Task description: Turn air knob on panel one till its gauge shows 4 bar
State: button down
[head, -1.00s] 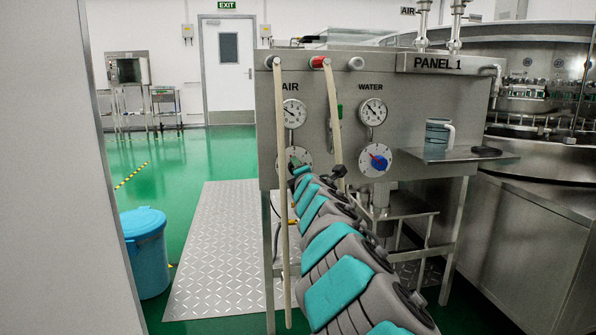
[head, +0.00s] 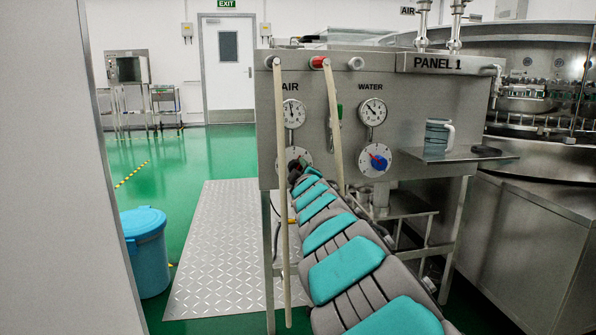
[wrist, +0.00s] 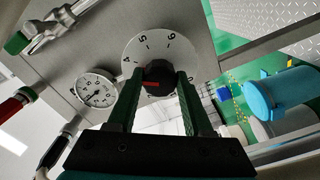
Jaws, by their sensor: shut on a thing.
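The air knob (wrist: 158,76) is dark with a red mark, in the middle of a white numbered dial (wrist: 158,45) in the wrist view. My gripper (wrist: 162,86) is shut on the knob, one finger on each side.
On panel one (head: 330,80), the water gauge (head: 373,112) and water dial (head: 376,160) are to the right. A pale hose (head: 333,125) hangs close beside my arm, another (head: 280,220) to its left. A blue bin (head: 146,255) stands on the floor at left.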

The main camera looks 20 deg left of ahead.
jog(key=shift+f+m, duration=0.15)
jog(key=shift+m, duration=1.05)
jog(key=shift+c, duration=1.5)
grip_release()
jog(key=shift+s, duration=0.1)
jog(key=p+v, duration=0.1)
jog(key=v, duration=0.6)
jog(key=shift+s+d, duration=0.25)
